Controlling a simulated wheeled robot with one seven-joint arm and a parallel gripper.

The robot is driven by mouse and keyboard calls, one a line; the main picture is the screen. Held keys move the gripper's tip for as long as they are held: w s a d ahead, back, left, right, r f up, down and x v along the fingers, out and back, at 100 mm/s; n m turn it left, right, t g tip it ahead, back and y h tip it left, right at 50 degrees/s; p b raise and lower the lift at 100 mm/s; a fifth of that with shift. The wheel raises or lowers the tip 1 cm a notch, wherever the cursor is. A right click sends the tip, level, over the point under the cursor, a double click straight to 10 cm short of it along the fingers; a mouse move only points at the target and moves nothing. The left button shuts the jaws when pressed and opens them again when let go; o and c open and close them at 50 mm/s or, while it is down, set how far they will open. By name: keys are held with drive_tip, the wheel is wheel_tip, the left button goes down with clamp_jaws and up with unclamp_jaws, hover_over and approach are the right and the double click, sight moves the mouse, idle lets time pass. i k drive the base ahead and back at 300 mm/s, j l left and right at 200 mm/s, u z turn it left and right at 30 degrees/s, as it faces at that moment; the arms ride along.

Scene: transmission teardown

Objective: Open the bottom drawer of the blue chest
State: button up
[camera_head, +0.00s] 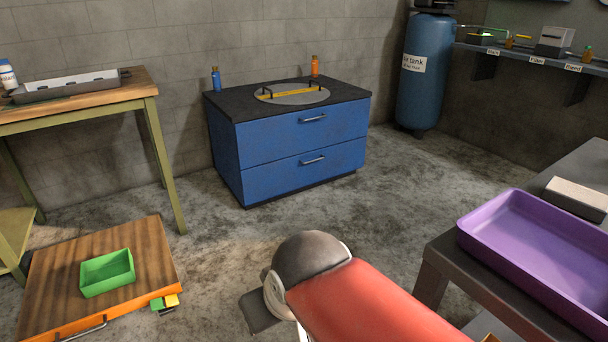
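The blue chest (229,163) stands against the back wall, with a dark top. It has two blue drawers, one above the other, each with a metal bar handle. The bottom drawer (277,176) looks shut, its front about flush with the drawer above. Its handle (313,160) is near the middle of the front and unobstructed. The top drawer (271,139) also looks shut. A red and dark part of my arm shows at the bottom centre, well in front of the chest. I cannot see my gripper's fingers.
Open concrete floor (222,222) lies before the chest. A wooden-topped orange unit (150,262) with a green bin (107,273) is at lower left. A workbench (150,92) stands left, a blue tank (424,75) behind right, and a table with a purple tray (530,245) at right.

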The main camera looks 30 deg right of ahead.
sight(263, 181)
drive_tip(key=i+j, duration=0.4)
drive_tip(key=i+l, duration=0.3)
drive_tip(key=i, duration=0.15)
drive_tip(key=i+l, duration=0.3)
drive_tip(key=i, duration=0.2)
drive_tip(key=i+l+z, duration=0.1)
drive_tip(key=i+l, duration=0.2)
drive_tip(key=i, duration=0.15)
drive_tip(key=i+l, duration=0.55)
drive_tip(key=l, duration=0.25)
drive_tip(key=i+l, duration=0.3)
drive_tip(key=l, duration=0.15)
